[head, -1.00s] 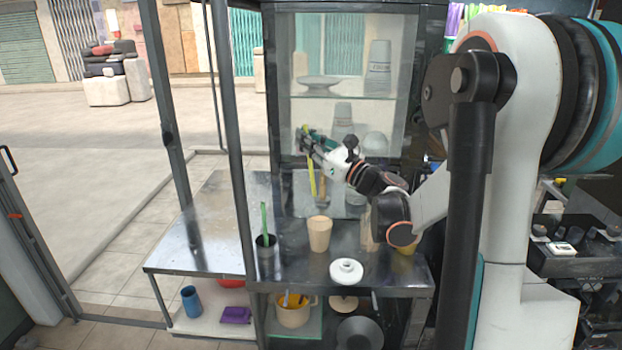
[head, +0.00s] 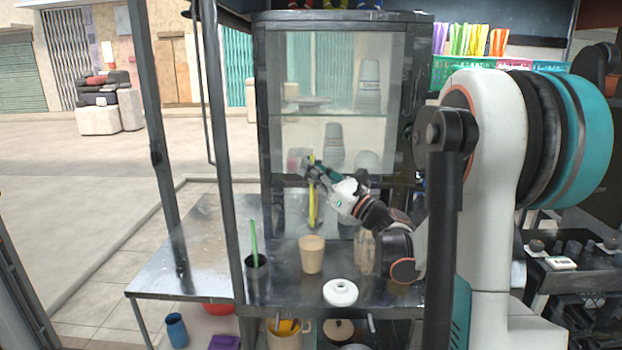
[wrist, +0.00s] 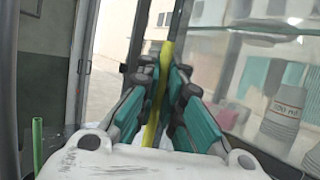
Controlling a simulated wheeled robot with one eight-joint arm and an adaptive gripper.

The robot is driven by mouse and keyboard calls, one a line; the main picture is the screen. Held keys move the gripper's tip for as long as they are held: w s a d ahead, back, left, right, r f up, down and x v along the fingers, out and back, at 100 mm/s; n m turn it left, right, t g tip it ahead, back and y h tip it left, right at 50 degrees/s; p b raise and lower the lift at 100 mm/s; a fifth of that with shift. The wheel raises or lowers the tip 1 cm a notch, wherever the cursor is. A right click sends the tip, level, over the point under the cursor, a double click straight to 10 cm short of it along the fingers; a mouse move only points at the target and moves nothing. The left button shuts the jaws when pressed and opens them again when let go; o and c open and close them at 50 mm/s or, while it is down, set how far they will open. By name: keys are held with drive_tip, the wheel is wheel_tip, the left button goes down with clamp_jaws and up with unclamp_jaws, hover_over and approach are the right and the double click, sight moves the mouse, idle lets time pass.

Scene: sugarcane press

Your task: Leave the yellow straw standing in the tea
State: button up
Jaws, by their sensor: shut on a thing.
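My gripper (head: 313,170) is shut on the yellow straw (head: 312,208), which hangs nearly upright below the fingers. In the wrist view the straw (wrist: 158,100) runs between the two teal-and-dark fingers (wrist: 165,72). A beige cup (head: 311,256) stands on the metal counter, below the straw in the picture. The straw's lower end shows just above the cup's rim and looks apart from it. Depth between them is hard to judge. The cup's inside is too small to show whether it holds tea.
A dark metal cup (head: 257,267) with a green straw (head: 254,240) stands left of the beige cup. A white lid-like disc (head: 340,292) lies in front. A glass cabinet (head: 330,100) rises behind. A dark post (head: 225,150) stands at the left. The left counter top (head: 190,255) is clear.

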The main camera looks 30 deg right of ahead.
sight(313, 215)
idle(0.4)
drive_tip(key=shift+f+b, duration=3.15)
drive_tip(key=shift+f, duration=3.2)
drive_tip(key=o, duration=0.7)
wheel_tip(313, 215, up, 7)
drive_tip(key=p, duration=0.4)
